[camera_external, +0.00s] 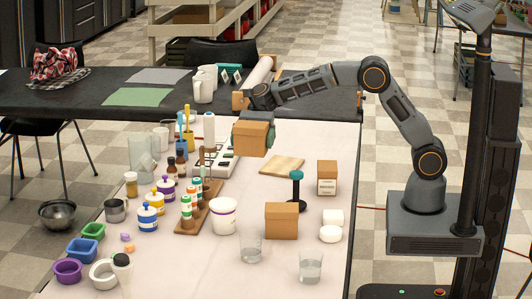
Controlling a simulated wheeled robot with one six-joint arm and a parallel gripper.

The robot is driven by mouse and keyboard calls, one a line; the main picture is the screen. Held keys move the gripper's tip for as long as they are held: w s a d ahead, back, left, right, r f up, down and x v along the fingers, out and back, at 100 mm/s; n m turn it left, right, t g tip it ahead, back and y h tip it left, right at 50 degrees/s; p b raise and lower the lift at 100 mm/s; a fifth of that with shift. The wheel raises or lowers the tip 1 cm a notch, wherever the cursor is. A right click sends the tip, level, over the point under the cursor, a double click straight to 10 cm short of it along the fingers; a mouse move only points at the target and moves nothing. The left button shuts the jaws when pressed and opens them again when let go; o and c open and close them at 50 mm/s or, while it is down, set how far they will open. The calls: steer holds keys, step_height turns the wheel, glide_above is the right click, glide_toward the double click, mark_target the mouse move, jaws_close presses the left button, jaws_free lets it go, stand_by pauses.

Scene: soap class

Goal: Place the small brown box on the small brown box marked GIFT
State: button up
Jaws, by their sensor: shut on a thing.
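My gripper (255,127) is shut on a small brown box (251,140) and holds it above the table, over the white power strip area; its fingers are at the box's sides. A second small brown box (327,172) stands upright to the right, bearing a pale label whose writing is too small to read; its top is bare. A third brown box (281,223) stands nearer the camera, with no marking visible on the side I see. My gripper and the held box are to the left of and behind both standing boxes, apart from them.
A flat wooden board (282,165) lies between the held box and the labelled box. White soaps (331,233), clear glasses (311,267) and a white tub (224,216) stand nearby. Bottles crowd the left.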

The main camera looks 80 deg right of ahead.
steer(key=s+a+r+g, duration=0.1)
steer(key=s+a+r, duration=0.3)
steer(key=s+r, duration=0.5)
steer(key=s+a+f+n+p, duration=0.1)
steer(key=s+f, duration=0.1)
steer(key=s, duration=0.6)
steer(key=b, duration=0.1)
glide_above(282, 205)
steer(key=s, duration=0.1)
steer(key=f, duration=1.2)
steer(key=shift+s+d+f, duration=0.15)
steer(key=shift+d, duration=0.1)
steer(key=shift+w+a+f+b, duration=0.2)
steer(key=shift+w+f, duration=0.1)
steer(key=shift+f, duration=0.2)
steer(key=shift+w+a+f+b, duration=0.15)
steer(key=shift+w+f, duration=0.15)
steer(key=shift+f, duration=1.45)
